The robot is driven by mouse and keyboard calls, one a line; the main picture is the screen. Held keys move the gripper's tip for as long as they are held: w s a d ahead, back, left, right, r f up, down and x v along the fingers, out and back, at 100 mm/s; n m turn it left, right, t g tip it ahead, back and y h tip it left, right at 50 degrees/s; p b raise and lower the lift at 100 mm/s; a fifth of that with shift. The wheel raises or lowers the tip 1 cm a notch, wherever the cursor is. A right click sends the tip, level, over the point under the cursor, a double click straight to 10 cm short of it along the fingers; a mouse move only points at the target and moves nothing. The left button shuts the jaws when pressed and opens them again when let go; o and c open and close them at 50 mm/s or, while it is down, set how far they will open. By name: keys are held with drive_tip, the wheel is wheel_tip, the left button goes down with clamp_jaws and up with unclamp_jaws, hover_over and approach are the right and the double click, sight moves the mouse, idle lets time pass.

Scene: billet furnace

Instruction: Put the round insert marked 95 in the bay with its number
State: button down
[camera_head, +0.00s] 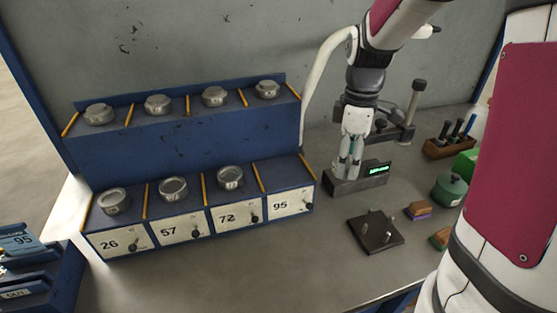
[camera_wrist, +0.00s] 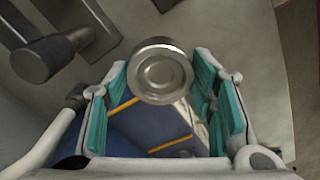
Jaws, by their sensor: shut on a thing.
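My gripper (camera_head: 349,170) is shut on a round metal insert (camera_wrist: 160,70), which shows between its teal pads in the wrist view. No number is readable on the insert. In the head view my gripper points down just above a grey instrument with a green display (camera_head: 376,170); I cannot tell whether the insert touches it. The blue rack (camera_head: 195,135) stands to the left. The bay marked 95 (camera_head: 289,204), at the right end of its lower row, looks empty on top. The lower bays marked 26, 57 and 72 each hold a round insert.
Several round inserts stand on the rack's upper row. A dark plate with pegs (camera_head: 376,232), small coloured blocks (camera_head: 418,211) and a green lidded pot (camera_head: 450,188) lie to the right. A blue holder (camera_head: 40,270) with a card marked 95 stands at lower left.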

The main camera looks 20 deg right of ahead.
drive_tip(key=w+a, duration=0.3)
drive_tip(key=w+a+f, duration=0.1)
drive_tip(key=w+a, duration=0.2)
drive_tip(key=a, duration=0.1)
drive_tip(key=w+a+p, duration=0.1)
drive_tip(key=w+a, duration=0.3)
drive_tip(key=shift+a+f, duration=0.2)
drive_tip(key=shift+a, duration=0.05)
drive_tip(key=shift+f+p, duration=0.4)
drive_tip(key=shift+f, duration=1.35)
drive_tip(key=shift+f, duration=0.1)
drive_tip(key=c, duration=0.7)
unclamp_jaws()
